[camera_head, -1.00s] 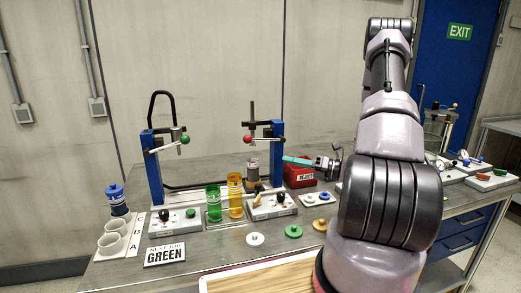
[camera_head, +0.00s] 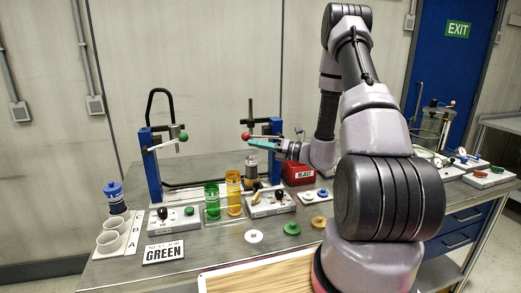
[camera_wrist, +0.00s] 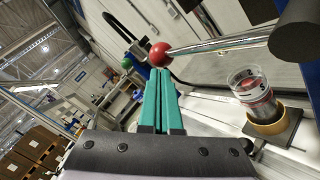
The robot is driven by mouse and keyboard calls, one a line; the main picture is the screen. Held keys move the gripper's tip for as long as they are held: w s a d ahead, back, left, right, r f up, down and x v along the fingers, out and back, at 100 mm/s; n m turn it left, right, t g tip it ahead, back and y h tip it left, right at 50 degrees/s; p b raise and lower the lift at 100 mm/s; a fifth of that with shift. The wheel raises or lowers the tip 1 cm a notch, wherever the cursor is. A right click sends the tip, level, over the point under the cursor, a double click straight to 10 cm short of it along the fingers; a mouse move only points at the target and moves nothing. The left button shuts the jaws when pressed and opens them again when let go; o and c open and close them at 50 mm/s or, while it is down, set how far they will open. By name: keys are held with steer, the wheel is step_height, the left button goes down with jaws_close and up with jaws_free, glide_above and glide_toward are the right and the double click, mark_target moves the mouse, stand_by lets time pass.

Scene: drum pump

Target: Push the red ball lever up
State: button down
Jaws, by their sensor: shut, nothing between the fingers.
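The red ball (camera_head: 246,136) sits on the end of a metal lever on the right blue pump post (camera_head: 274,141). In the wrist view the red ball (camera_wrist: 159,54) shows just beyond the tips of my gripper, its rod running to the right. My gripper (camera_head: 251,143) has green fingers closed together with nothing between them. In the head view the fingertips are just below the ball. In the wrist view my gripper (camera_wrist: 160,72) appears to meet the ball's near edge, but I cannot tell whether they touch.
A green ball lever (camera_head: 183,136) stands on the left post. Green (camera_head: 212,201) and yellow (camera_head: 234,193) cylinders stand below, near a control box (camera_head: 271,203) and a red box (camera_head: 299,173). A clear cup (camera_wrist: 255,92) is at the right of the wrist view.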

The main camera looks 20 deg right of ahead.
step_height(320, 180, up, 2)
steer(key=shift+d+m+t+y, duration=0.1)
steer(key=shift+m+t+y, duration=0.4)
steer(key=shift+m+y, duration=0.2)
